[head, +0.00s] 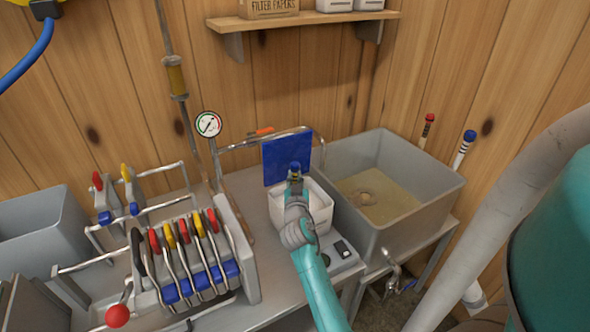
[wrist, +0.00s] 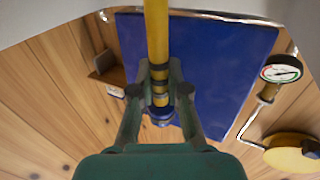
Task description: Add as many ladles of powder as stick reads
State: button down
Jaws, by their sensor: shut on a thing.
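My gripper (head: 296,180) is shut on a yellow rod (wrist: 156,35) with dark bands and a blue end; the blue end (head: 295,167) also shows in the head view. It is above a white tub (head: 318,212) on a grey base. The tub's contents are mostly hidden by my arm. Two banded sticks, one red-topped (head: 428,127) and one blue-topped (head: 465,147), stand upright behind the basin's right side. The steel basin (head: 425,205) holds murky yellowish liquid with a pale brown patch. No ladle can be made out clearly.
A blue panel (head: 278,158) stands upright behind the tub. A rack of coloured levers or handles (head: 190,262) fills the left front. A dial gauge (head: 208,124) and pipes are at the back. A shelf (head: 300,20) with boxes is above. A tap (head: 392,262) juts below the basin.

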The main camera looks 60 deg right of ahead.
aim_at(298, 168)
jog(key=shift+s+f, duration=0.45)
jog(key=shift+f, duration=0.4)
jog(key=shift+w+d+r, duration=0.1)
jog(key=shift+w+r, duration=0.05)
jog(key=shift+r, duration=2.65)
jog(key=r, duration=0.2)
jog(key=a+r, duration=0.1)
jog(key=shift+s+r, duration=0.35)
jog(key=shift+s, duration=0.05)
jog(key=shift+w+d+r, duration=0.1)
jog(key=shift+r, duration=0.8)
jog(key=shift+w+d+r, duration=0.1)
jog(key=shift+r, duration=2.8)
